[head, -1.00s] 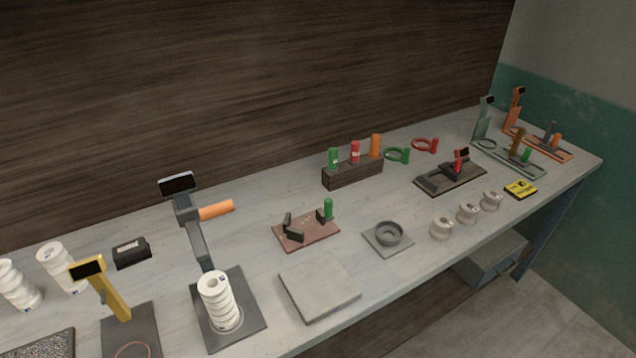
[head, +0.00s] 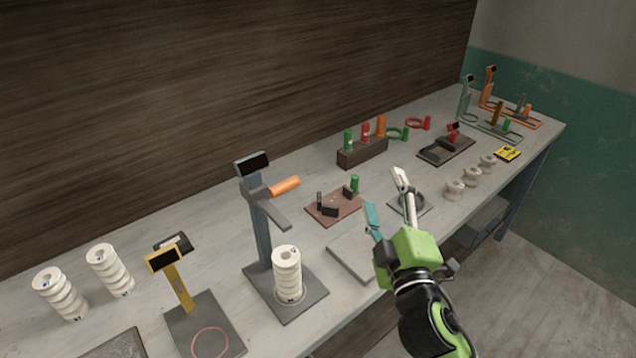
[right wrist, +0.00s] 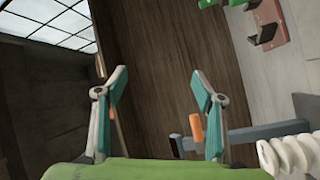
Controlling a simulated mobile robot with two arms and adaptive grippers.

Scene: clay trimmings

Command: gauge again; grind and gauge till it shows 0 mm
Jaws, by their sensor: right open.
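A dark gauge stand (head: 262,225) with a black display (head: 252,164) and an orange handle (head: 285,186) stands at the centre left in the head view. A white ribbed insulator stack (head: 287,272) stands upright on its base; the display's reading is not legible. The right wrist view also shows the orange handle (right wrist: 196,128) and the white ribbed piece (right wrist: 290,155). My right gripper (head: 386,197) is open and empty, above the bench right of the gauge. It shows in the right wrist view too (right wrist: 160,85). My left gripper is not in view.
A yellow gauge (head: 180,285) and two white ribbed stacks (head: 61,295) stand at left. A grey slab (head: 352,257), a reddish fixture (head: 330,208) and a dark rack (head: 361,152) are near the middle. Small white rings (head: 455,190) line the right front.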

